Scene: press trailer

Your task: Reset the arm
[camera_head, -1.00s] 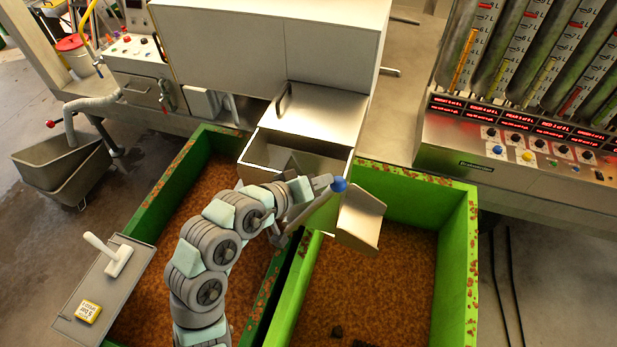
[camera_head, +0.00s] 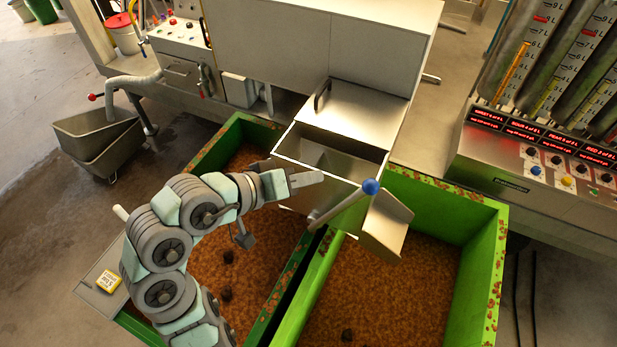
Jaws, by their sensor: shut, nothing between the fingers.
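My arm (camera_head: 175,225) rises from the bottom left and bends over the left green trough. My gripper (camera_head: 306,179) points right, in front of the steel hopper (camera_head: 365,118). It looks shut, with nothing held. A lever with a blue knob (camera_head: 370,187) stands to its right, with a clear gap in the picture between fingertips and knob. The lever's rod slants down to the left from the knob. A flat steel chute (camera_head: 386,225) hangs tilted beside the lever, over the right trough.
The left green trough (camera_head: 226,135) and right green trough (camera_head: 488,262) hold brown mash with dark lumps. A yellow-labelled box (camera_head: 109,281) sits on a grey plate at left. A control panel with gauges (camera_head: 530,178) is at right. A grey tub (camera_head: 100,140) is at left.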

